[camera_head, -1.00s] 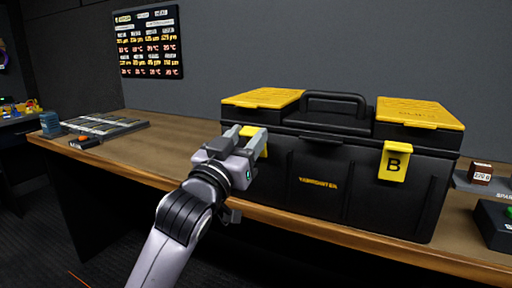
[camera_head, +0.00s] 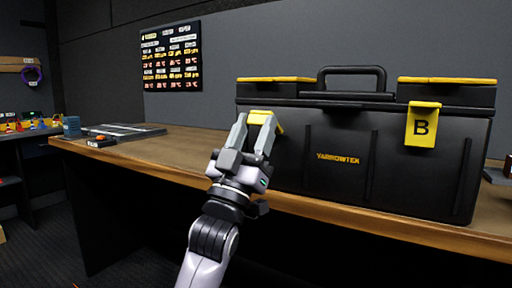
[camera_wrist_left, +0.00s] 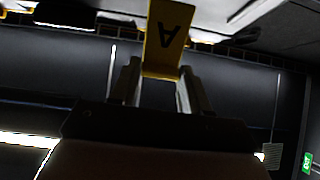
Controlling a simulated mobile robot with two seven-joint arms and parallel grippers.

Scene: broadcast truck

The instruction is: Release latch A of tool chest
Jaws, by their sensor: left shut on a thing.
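The black tool chest (camera_head: 340,158) with yellow lid panels stands on the wooden bench, its lid down. Latch A (camera_head: 262,117) is a yellow tab at the chest's front left, mostly hidden by my gripper in the head view. In the left wrist view latch A (camera_wrist_left: 165,40) shows its letter upside down, between my fingers. My left gripper (camera_head: 256,128) is shut on the lower part of latch A. Latch B (camera_head: 422,124) is a yellow tab at the front right, lying against the chest. My right gripper is not in view.
The wooden bench (camera_head: 180,152) has free room left of the chest. A flat grey tray (camera_head: 125,131), a blue container (camera_head: 71,126) and a small dark device (camera_head: 101,141) lie at its left end. A label board (camera_head: 171,57) hangs on the wall.

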